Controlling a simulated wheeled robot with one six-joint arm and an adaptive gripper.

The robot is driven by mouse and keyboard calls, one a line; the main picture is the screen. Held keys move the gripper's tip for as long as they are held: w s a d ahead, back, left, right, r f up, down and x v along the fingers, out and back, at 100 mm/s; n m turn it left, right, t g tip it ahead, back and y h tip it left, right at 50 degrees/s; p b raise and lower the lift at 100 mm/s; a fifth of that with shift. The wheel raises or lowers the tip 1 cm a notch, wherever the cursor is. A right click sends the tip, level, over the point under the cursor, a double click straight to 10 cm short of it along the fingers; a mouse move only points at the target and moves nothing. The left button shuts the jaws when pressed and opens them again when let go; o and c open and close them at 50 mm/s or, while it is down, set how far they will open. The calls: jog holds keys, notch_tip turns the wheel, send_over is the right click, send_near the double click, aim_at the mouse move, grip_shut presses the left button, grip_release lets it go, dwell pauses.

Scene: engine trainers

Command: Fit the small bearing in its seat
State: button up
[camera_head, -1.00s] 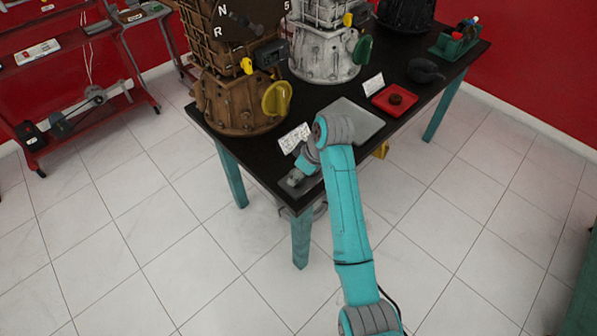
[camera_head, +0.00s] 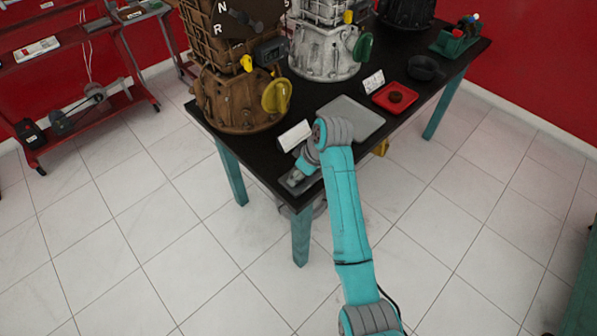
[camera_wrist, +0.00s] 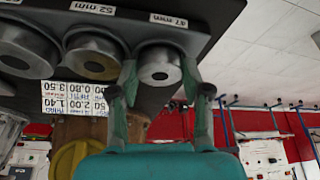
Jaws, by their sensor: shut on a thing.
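The small bearing (camera_wrist: 160,58), a grey metal ring with a hole in its middle, stands at the 47 mm label of a dark holder (camera_wrist: 215,22) in the wrist view. My gripper (camera_wrist: 159,72) has one teal finger on each side of it and is shut on it. The bearing is still close against the holder; I cannot tell whether it is lifted. In the head view my arm largely hides the gripper (camera_head: 296,177) and the bearing, over the table's near corner. I cannot make out the bearing's seat.
Two larger rings, one at the 52 mm label (camera_wrist: 93,55), stand beside the small one. On the black table (camera_head: 262,165) are brown (camera_head: 240,100) and white (camera_head: 325,55) engine trainers, a grey plate (camera_head: 352,117), a red tray (camera_head: 392,97) and a black bowl (camera_head: 426,68).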

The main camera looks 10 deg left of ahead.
jog(key=shift+f, duration=0.1)
jog(key=o, duration=1.3)
jog(key=shift+o, duration=0.2)
jog(key=v, duration=0.7)
jog(key=shift+r, duration=0.25)
